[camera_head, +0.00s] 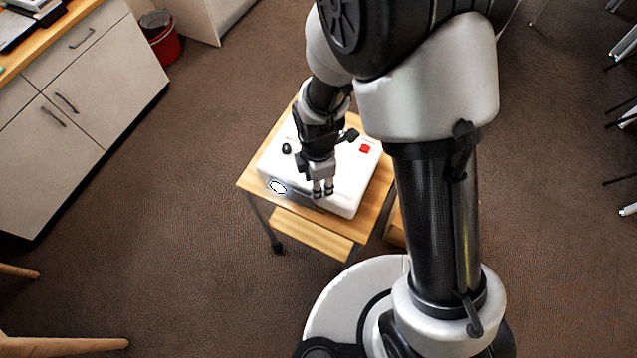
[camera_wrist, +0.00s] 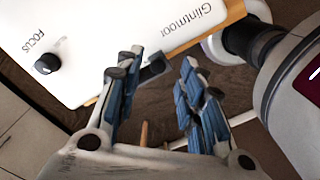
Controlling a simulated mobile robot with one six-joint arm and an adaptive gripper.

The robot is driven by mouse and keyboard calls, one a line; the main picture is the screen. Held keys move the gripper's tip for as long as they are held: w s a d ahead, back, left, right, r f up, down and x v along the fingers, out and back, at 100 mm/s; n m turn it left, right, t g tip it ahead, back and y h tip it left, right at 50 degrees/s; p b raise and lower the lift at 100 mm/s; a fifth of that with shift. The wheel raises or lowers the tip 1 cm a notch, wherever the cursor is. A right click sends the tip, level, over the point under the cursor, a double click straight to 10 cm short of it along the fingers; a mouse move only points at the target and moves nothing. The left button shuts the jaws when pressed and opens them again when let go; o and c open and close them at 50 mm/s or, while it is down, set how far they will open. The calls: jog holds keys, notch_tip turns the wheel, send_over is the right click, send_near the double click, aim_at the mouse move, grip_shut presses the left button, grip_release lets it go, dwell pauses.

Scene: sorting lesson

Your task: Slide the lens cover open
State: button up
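A white projector-like box (camera_head: 345,190) stands on a small wooden table. A bright oval with a dark outline (camera_head: 278,187), looking like the lens, is on the left of its front face. A dark strip (camera_head: 303,201) runs to the right of it; I cannot tell the cover's exact position. My gripper (camera_head: 323,190) points down at the box's front edge. In the wrist view its blue-padded fingers (camera_wrist: 162,62) are apart. A small dark tab (camera_wrist: 154,70) at the box's edge shows between them, close to the left finger. Contact is unclear.
The box top carries a black focus knob (camera_head: 286,148), also in the wrist view (camera_wrist: 47,64), and a red button (camera_head: 365,148). The wooden table (camera_head: 252,178) has a lower shelf. Cabinets (camera_head: 80,95) and a red bin (camera_head: 161,42) stand at left.

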notch_tip(320, 180, up, 10)
dwell(0.3)
dwell(0.4)
jog(key=s+d+r+m+t+b, duration=0.1)
jog(key=s+d+r+m+t, duration=0.1)
jog(key=s+d+r+m, duration=0.4)
jog(key=s+d+r+m+t+b, duration=0.2)
jog(key=s+d+r+m, duration=0.3)
jog(key=d+r+m, duration=0.4)
jog(key=d+m, duration=0.1)
jog(key=m, duration=0.6)
jog(key=shift+s+d+r+m+t, duration=0.25)
jog(key=shift+s+r+m+t, duration=0.05)
jog(key=shift+s+r, duration=0.05)
